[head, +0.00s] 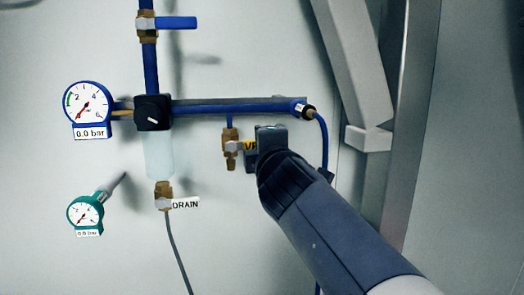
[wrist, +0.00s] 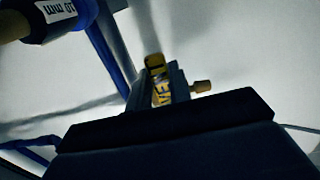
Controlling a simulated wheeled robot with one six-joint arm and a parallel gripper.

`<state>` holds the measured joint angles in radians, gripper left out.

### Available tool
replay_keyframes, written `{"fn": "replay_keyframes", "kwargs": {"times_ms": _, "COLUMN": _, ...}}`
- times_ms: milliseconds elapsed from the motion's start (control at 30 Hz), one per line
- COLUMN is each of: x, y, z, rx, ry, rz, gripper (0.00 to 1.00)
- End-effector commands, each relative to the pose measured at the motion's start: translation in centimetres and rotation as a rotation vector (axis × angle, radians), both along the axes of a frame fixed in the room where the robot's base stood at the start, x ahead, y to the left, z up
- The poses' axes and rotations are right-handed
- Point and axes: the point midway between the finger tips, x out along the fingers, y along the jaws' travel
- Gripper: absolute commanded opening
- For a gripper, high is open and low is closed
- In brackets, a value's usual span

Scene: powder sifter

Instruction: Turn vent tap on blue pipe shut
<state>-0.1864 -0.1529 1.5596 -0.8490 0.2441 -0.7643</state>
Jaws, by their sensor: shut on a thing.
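The brass vent tap (head: 230,150) hangs on a short drop from the horizontal blue pipe (head: 205,107). Its handle points right, across the vertical drop, and carries a yellow label (head: 248,146) with only its first letters showing. My gripper (head: 257,150) comes in from the lower right and is shut on the handle. The far end of the handle is hidden by my gripper.
A blue-lever tap (head: 176,23) is on the vertical pipe above. A blue gauge (head: 88,104) and a green gauge (head: 85,212), both reading 0.0 bar, are at left. A drain tap (head: 164,196) sits below the clear bowl. A grey post (head: 397,120) stands right of my gripper.

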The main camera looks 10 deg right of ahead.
Motion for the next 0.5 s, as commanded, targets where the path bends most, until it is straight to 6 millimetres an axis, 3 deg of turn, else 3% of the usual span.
{"fn": "replay_keyframes", "kwargs": {"times_ms": 500, "x": 0.03, "y": 0.0, "z": -0.39, "rx": 0.045, "ry": 0.004, "rz": -0.001, "gripper": 0.0}}
